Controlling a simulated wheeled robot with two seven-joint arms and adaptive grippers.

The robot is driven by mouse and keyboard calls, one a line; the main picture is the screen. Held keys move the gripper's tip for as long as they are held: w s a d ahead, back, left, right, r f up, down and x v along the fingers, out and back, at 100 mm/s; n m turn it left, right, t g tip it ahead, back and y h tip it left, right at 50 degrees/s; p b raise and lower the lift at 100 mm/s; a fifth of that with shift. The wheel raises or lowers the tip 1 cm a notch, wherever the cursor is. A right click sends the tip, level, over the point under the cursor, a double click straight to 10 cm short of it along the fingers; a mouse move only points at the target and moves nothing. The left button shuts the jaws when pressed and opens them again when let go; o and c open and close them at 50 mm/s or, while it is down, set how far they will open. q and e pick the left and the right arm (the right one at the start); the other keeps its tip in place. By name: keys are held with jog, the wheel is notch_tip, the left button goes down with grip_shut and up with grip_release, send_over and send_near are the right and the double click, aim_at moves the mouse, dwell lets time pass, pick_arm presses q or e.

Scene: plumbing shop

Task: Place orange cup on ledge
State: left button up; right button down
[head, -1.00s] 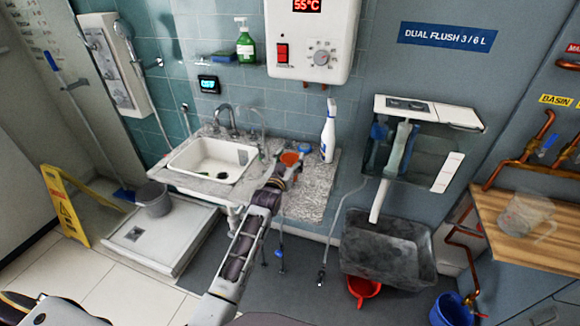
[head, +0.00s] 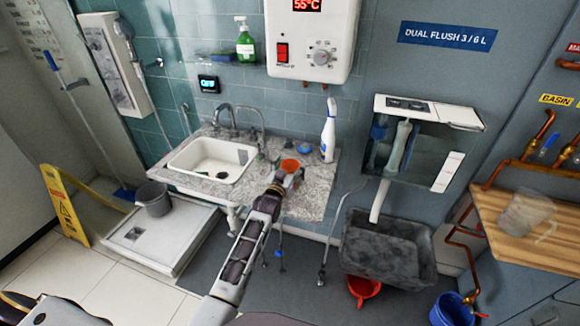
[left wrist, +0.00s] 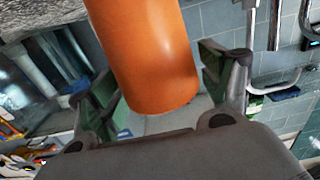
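The orange cup (head: 290,165) is at the front right of the sink counter in the head view. My left gripper (head: 284,182) is at the cup, with its fingers at the cup's near side. I cannot tell whether the cup is clear of the counter.
The counter (head: 312,200) holds a sink basin (head: 213,158), a tap (head: 224,118), a blue object (head: 304,148) and a white spray bottle (head: 328,135). A water heater (head: 312,35) hangs right of the ledge. A toilet cistern (head: 425,140) is farther right.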

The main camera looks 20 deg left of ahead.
pick_arm(q)
jog(key=shift+r, duration=0.1)
jog(key=shift+s, duration=1.95)
jog(key=shift+s+a, duration=0.1)
jog(key=shift+s, duration=2.1)
jog(key=shift+s+a, duration=0.1)
jog(key=shift+s, duration=1.75)
pick_arm(e)
jog(key=shift+w+d, duration=0.2)
jog(key=shift+d, duration=0.45)
jog(key=shift+s, duration=0.1)
